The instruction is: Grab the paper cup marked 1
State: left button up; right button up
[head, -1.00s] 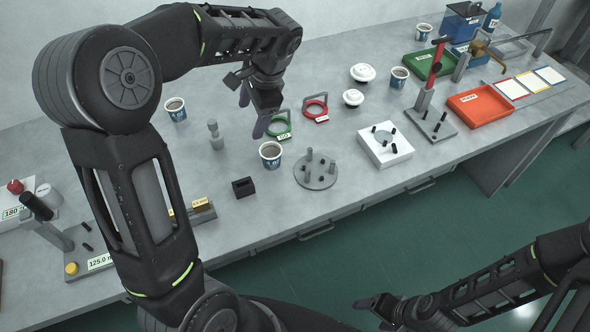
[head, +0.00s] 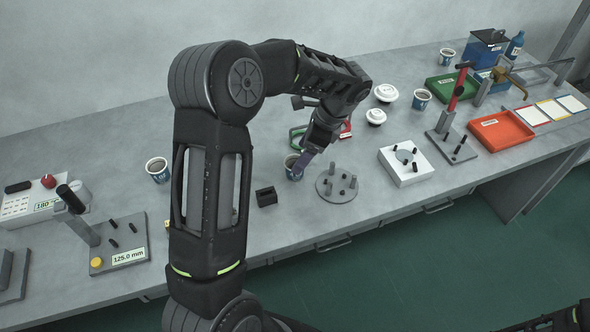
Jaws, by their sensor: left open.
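Several white-and-blue paper cups with dark contents stand upright on the grey bench. One cup (head: 291,168) stands left of the round peg plate, partly hidden by my left gripper. Another cup (head: 157,170) stands to the left of my left arm, and two more cups stand farther back right, one (head: 422,100) and one (head: 447,57). The numbers on them are too small to read surely. My left gripper (head: 304,163) is open, pointing down, with its fingers at the right side of the nearest cup. I cannot tell whether they touch it. My right gripper is out of view.
A round plate with pegs (head: 337,187) stands just right of the gripper. A small black block (head: 266,197) is in front of the cup. A green ring (head: 297,132) and a red one are behind. A white fixture (head: 406,170) and a red tray (head: 501,131) lie right.

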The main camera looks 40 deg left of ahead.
pick_arm(q)
jog(key=shift+p+x, duration=0.7)
jog(key=shift+x, duration=1.9)
jog(key=shift+s, duration=0.1)
jog(key=c, duration=1.4)
